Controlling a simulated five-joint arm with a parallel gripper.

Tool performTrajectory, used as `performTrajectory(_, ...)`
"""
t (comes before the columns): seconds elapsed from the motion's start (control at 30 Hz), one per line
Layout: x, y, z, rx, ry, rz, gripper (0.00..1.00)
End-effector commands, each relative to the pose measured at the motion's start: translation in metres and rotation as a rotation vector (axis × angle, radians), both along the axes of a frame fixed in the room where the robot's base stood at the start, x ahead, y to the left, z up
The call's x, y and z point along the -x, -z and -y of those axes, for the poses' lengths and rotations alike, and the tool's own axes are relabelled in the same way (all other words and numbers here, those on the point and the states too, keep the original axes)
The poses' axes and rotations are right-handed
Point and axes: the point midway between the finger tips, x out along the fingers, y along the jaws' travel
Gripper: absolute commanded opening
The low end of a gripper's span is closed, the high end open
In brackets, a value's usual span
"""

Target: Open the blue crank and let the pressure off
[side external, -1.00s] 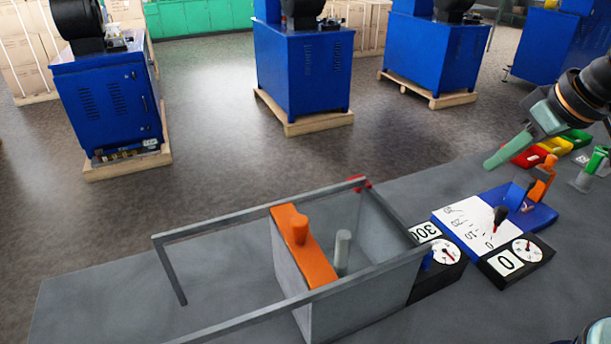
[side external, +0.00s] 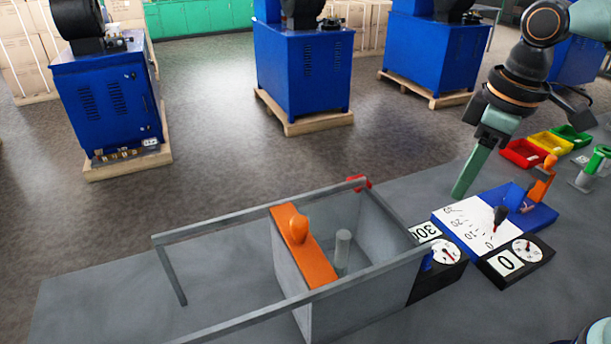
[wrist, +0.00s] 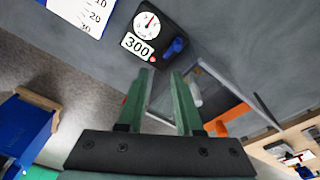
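The small blue crank (side external: 427,259) sits on a black box (side external: 440,275) with a dial and a "300" readout, at the right end of the grey frame. In the wrist view the blue crank (wrist: 175,47) stands beside the 300 readout (wrist: 138,46), beyond my fingertips. My gripper (side external: 464,192) hangs above the bench, behind the blue board and well short of the crank. In the wrist view my gripper (wrist: 161,75) has its two green fingers apart with nothing between them. In the side view the fingers overlap.
The grey frame (side external: 260,215) holds an orange plate (side external: 310,265) with a knob and a grey post (side external: 342,250). A blue board (side external: 540,215) with a scale and orange lever, and a black box (side external: 520,262) reading 0, stand right. Coloured bins (side external: 548,143) lie behind.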

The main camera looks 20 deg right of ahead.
Motion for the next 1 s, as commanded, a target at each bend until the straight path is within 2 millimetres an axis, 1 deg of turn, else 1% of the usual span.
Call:
performTrajectory(0.03,0.001,0.003,-0.011,0.017,-0.073,-0.045,0.35)
performTrajectory(0.13,0.003,0.006,-0.025,0.04,-0.175,-0.105,0.35)
performTrajectory(0.23,0.005,0.008,-0.031,0.052,-0.231,-0.136,0.35)
performTrajectory(0.37,0.005,0.014,-0.033,0.057,-0.248,-0.147,0.35)
performTrajectory(0.47,0.006,0.027,-0.033,0.056,-0.246,-0.148,0.35)
performTrajectory(0.8,0.007,0.091,-0.032,0.057,-0.243,-0.15,0.35)
performTrajectory(0.9,0.007,0.106,-0.032,0.057,-0.243,-0.148,0.35)
performTrajectory(1.0,0.006,0.118,-0.032,0.056,-0.243,-0.146,0.35)
